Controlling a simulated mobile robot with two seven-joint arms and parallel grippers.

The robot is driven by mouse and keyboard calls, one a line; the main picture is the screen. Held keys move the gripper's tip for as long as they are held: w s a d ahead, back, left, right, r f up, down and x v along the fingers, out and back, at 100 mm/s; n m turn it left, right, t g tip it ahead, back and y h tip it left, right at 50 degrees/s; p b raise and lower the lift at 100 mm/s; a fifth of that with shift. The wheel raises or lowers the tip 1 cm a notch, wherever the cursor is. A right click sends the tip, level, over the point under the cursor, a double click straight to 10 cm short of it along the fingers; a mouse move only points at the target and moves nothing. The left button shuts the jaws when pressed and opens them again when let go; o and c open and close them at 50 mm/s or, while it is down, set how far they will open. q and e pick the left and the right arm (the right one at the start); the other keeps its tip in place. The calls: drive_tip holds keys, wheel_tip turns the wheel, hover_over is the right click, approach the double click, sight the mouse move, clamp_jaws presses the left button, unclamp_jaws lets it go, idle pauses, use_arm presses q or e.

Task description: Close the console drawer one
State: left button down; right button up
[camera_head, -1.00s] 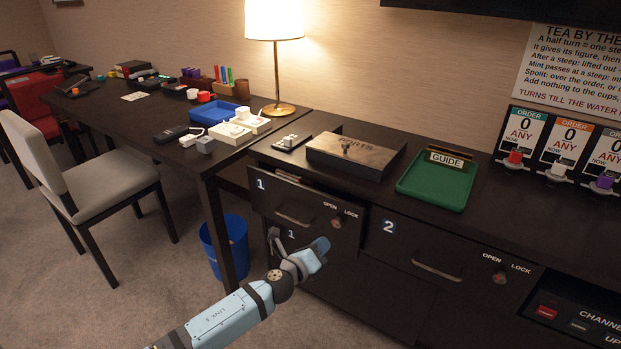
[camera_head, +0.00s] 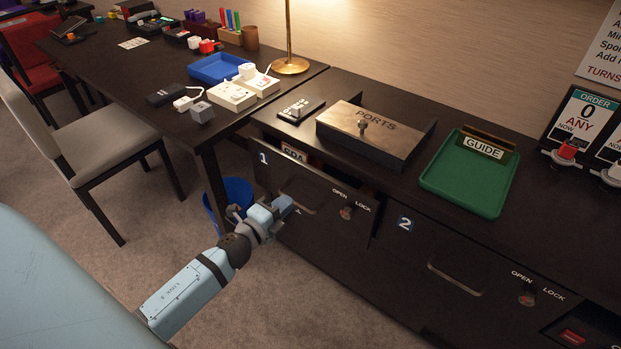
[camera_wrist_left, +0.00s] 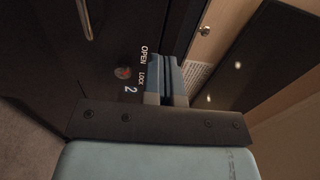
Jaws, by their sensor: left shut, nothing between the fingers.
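Console drawer one (camera_head: 327,222) is the dark front under the label 1, left of door 2. It stands out from the cabinet, and a gap along its top shows the inside and a partly hidden label. Its handle (camera_head: 297,203) is partly covered by my left gripper (camera_head: 287,206). The gripper is shut and empty, in front of the drawer's left part; I cannot tell whether it touches. The drawer's OPEN/LOCK knob (camera_head: 346,212) is right of the handle. In the left wrist view, the shut fingers (camera_wrist_left: 170,78) are before dark fronts and an OPEN/LOCK knob (camera_wrist_left: 122,72).
The console top carries a PORTS box (camera_head: 372,133) and a green GUIDE tray (camera_head: 468,172). A desk (camera_head: 110,80) with a chair (camera_head: 95,150) stands left. A blue bin (camera_head: 232,193) is on the floor close behind my left arm. Carpet in front of the console is free.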

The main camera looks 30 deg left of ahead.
sight(315, 174)
use_arm(q)
drive_tip(key=w, duration=0.9)
drive_tip(key=shift+w+d, duration=0.25)
drive_tip(key=shift+d, duration=0.1)
drive_tip(key=shift+w, duration=0.35)
use_arm(e)
drive_tip(key=shift+w+a+r, duration=0.1)
drive_tip(key=shift+w+r, duration=0.35)
drive_tip(key=shift+r, duration=0.2)
use_arm(q)
drive_tip(key=w, duration=0.4)
drive_tip(key=shift+w+d, duration=0.15)
drive_tip(key=shift+w, duration=0.1)
drive_tip(key=shift+r, duration=0.2)
use_arm(e)
drive_tip(key=shift+s+f, duration=0.45)
use_arm(q)
drive_tip(key=shift+r, duration=0.1)
use_arm(e)
drive_tip(key=shift+r, duration=0.2)
drive_tip(key=shift+w+r, duration=0.1)
